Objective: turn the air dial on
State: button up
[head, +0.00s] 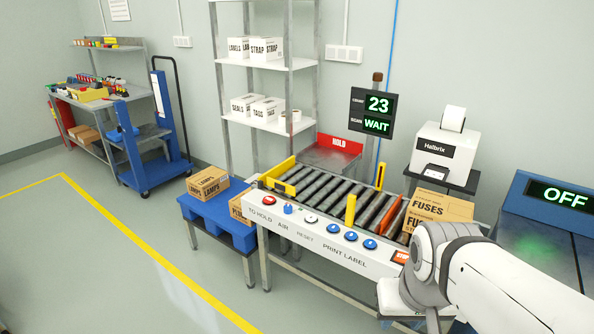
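The air dial (288,210) is a small blue knob on the white front panel (322,246) of the roller conveyor, above the word AIR. It is too small to tell which way it points. A red button marked TO HOLD (270,201) is to its left and a pale RESET button (311,219) to its right. My white arm comes in from the lower right, and its visible part is well to the right of the dial. My gripper's fingers do not show.
Blue PRINT LABEL buttons (351,237) and an orange STOP sign (401,256) are farther right on the panel. FUSES boxes (437,207) are at the conveyor's right end. A display (373,113) reads 23 and WAIT; a blue machine (549,205) reads OFF. Floor is clear at left.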

aim_at(288, 209)
jog(key=u, duration=0.1)
jog(key=i, duration=1.4)
jog(key=u, duration=0.1)
